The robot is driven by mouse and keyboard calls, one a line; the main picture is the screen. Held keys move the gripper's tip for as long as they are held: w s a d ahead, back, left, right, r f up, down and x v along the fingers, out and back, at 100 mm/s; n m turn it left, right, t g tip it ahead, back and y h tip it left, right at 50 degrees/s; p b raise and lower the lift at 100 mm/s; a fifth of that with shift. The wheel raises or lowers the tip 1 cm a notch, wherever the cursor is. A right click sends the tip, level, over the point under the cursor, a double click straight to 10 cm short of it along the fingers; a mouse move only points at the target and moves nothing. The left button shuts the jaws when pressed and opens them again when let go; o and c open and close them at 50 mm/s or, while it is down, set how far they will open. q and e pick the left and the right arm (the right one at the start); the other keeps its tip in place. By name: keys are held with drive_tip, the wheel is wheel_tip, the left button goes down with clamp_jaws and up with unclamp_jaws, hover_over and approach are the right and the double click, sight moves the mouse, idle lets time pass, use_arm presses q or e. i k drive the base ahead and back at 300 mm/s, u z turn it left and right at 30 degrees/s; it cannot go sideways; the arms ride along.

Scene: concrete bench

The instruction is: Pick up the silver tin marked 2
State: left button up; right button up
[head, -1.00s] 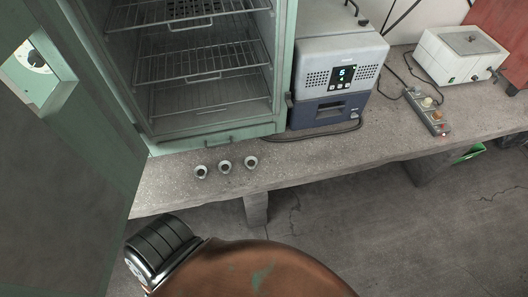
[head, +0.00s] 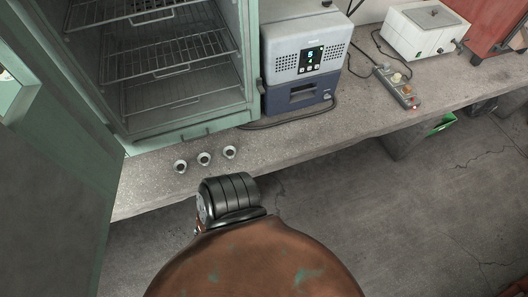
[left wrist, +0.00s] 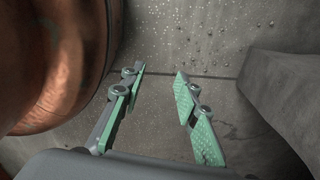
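Three small silver tins stand in a short row near the front edge of the concrete bench (head: 290,147): a left one (head: 180,166), a middle one (head: 204,158) and a right one (head: 230,152). Their marks are too small to read, so I cannot tell which is marked 2. My left gripper (left wrist: 160,72) shows in the left wrist view with its two green-padded fingers apart and nothing between them. No tin shows in that view. Neither gripper shows in the head view.
A green cabinet with wire shelves (head: 165,70) stands open behind the tins, its door (head: 60,150) at the left. A blue-grey device (head: 303,65), a white box (head: 425,32) and a switch strip (head: 398,85) stand right. Bench between tins and strip is mostly clear.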

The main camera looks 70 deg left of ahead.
sight(229, 152)
drive_tip(key=z, duration=0.1)
drive_tip(key=i, duration=0.5)
drive_tip(key=u, duration=2.1)
